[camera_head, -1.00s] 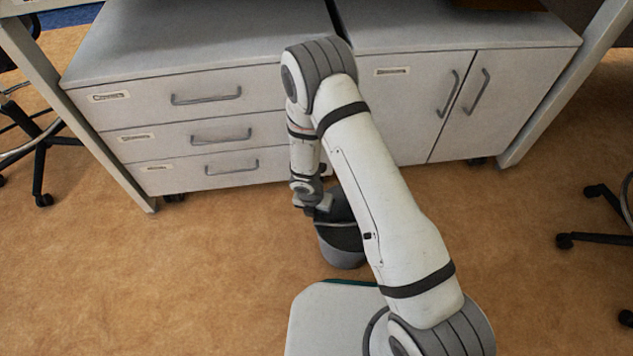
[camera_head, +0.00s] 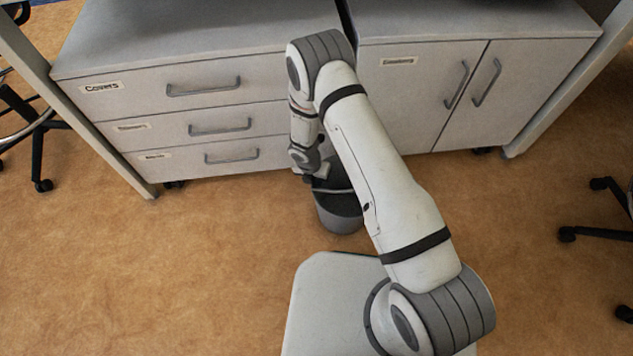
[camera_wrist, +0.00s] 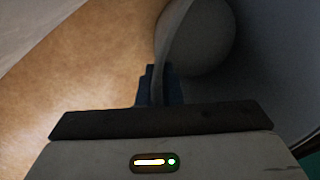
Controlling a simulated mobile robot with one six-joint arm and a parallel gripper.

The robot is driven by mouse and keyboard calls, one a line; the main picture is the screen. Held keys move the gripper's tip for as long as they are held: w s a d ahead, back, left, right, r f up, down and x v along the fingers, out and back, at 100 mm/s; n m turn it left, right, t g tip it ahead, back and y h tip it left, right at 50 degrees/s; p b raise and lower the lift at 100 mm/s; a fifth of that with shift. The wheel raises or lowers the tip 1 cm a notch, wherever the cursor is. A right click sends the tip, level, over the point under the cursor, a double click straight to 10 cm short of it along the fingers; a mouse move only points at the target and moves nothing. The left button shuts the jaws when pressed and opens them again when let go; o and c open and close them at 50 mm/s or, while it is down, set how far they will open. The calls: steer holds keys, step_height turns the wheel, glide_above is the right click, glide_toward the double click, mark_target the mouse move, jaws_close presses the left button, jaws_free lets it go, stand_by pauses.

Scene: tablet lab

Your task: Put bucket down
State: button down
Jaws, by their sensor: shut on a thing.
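The bucket (camera_head: 342,222) is dark grey with a lighter grey lower part. In the head view it is at the floor in front of the cabinets, partly hidden behind my arm. I cannot tell whether its bottom touches the floor. My gripper (camera_head: 314,174) is at the bucket's upper left side. In the wrist view my gripper (camera_wrist: 160,84) has its dark blue fingers shut on the bucket's thin rim or handle. The bucket's grey inside (camera_wrist: 255,75) fills the right of that view, and it looks empty where visible.
A drawer cabinet (camera_head: 212,95) labelled "Covers" stands behind the bucket, with a two-door cabinet (camera_head: 425,95) to its right. Chair legs (camera_head: 38,150) show at the left and more chair legs (camera_head: 590,230) at the right. The brown floor (camera_head: 180,270) at the lower left is clear.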

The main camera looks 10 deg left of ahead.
steer(key=shift+r, duration=0.1)
steer(key=shift+s, duration=0.1)
steer(key=c, duration=1.6)
jaws_free()
step_height(320, 180, up, 12)
steer(key=a+p, duration=0.2)
steer(key=p, duration=0.4)
steer(key=shift+s, duration=0.4)
